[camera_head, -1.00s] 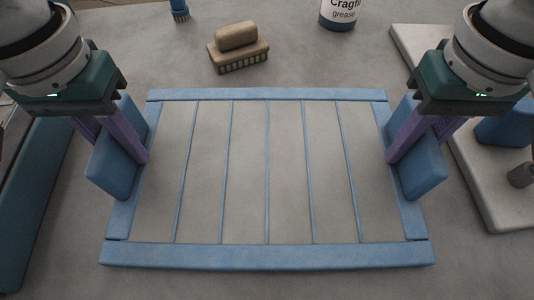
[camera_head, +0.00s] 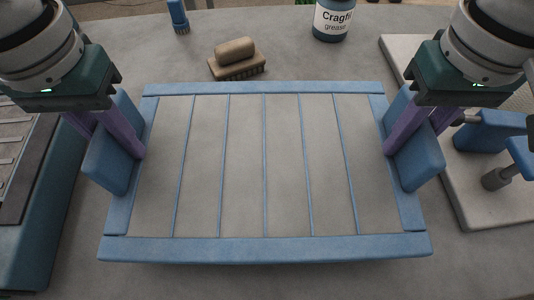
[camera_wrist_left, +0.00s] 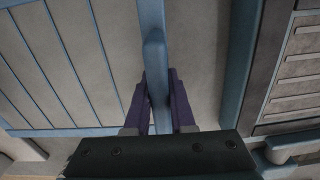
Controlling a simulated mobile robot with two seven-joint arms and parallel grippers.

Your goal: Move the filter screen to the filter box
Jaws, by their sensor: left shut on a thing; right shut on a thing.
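The filter screen (camera_head: 262,247) is a blue rectangular frame with thin blue bars and a blue tab at each side. It fills the middle of the head view, held level above the table. My left gripper (camera_head: 138,152) is shut on its left tab, and my right gripper (camera_head: 390,148) is shut on its right tab. In the left wrist view the purple fingers of my left gripper (camera_wrist_left: 160,88) clasp the tab of the filter screen (camera_wrist_left: 152,20). A blue-walled box with grey slats inside, which looks like the filter box (camera_head: 48,215), is partly in view at the left edge.
A brush (camera_head: 237,58) lies behind the screen, with a grease jar (camera_head: 333,20) and a blue-handled brush (camera_head: 178,15) farther back. A pale base plate with blue fittings (camera_head: 478,190) stands at the right. The box wall lies close to the screen's left side.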

